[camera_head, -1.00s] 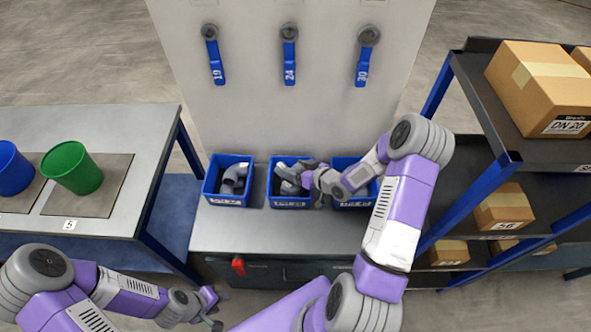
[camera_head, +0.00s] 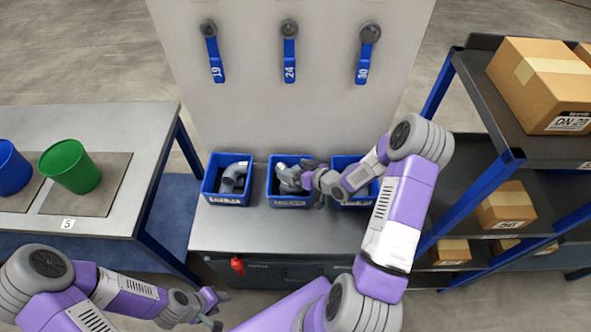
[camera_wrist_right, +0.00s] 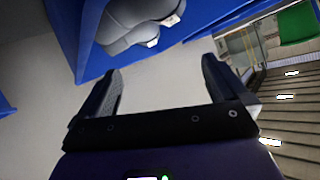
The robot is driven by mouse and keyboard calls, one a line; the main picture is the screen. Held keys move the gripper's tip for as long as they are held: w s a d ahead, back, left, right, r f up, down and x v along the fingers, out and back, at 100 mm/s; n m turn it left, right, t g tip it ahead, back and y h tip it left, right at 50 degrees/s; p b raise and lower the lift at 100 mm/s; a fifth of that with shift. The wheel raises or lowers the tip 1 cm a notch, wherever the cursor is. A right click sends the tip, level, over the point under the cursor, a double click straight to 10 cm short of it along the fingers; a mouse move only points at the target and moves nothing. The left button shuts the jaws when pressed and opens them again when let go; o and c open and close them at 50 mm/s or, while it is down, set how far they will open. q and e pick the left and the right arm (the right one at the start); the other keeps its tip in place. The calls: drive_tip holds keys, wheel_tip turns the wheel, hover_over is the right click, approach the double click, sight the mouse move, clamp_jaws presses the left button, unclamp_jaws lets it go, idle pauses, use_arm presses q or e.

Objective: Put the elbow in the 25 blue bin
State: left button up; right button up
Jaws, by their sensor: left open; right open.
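A grey elbow (camera_head: 233,176) lies in the left blue bin (camera_head: 226,200) on the bench. Grey fittings (camera_head: 288,178) lie in the middle blue bin (camera_head: 290,202); they also show in the right wrist view (camera_wrist_right: 135,25). The right blue bin (camera_head: 352,203) is partly covered by my right arm. The bin labels are too small to read surely. My right gripper (camera_head: 312,180) is at the right side of the middle bin. In the right wrist view its fingers (camera_wrist_right: 160,88) are apart with nothing between them. My left gripper (camera_head: 214,309) is open and empty, low in front of the bench.
The bench top (camera_head: 270,232) is clear in front of the bins. A panel with blue valve handles (camera_head: 289,60) stands behind. A table (camera_head: 110,120) at left holds a green bucket (camera_head: 70,167) and a blue bucket (camera_head: 12,168). A shelf with boxes (camera_head: 540,85) stands at right.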

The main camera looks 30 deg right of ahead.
drive_tip(key=shift+r+p, duration=0.4)
drive_tip(key=shift+r, duration=0.05)
use_arm(q)
wheel_tip(320, 180, up, 3)
drive_tip(key=shift+r+p, duration=0.1)
drive_tip(key=shift+p, duration=1.1)
use_arm(e)
drive_tip(key=v, duration=1.2)
use_arm(q)
drive_tip(key=shift+s, duration=0.1)
use_arm(e)
drive_tip(key=shift+s+r, duration=0.1)
drive_tip(key=shift+s, duration=0.05)
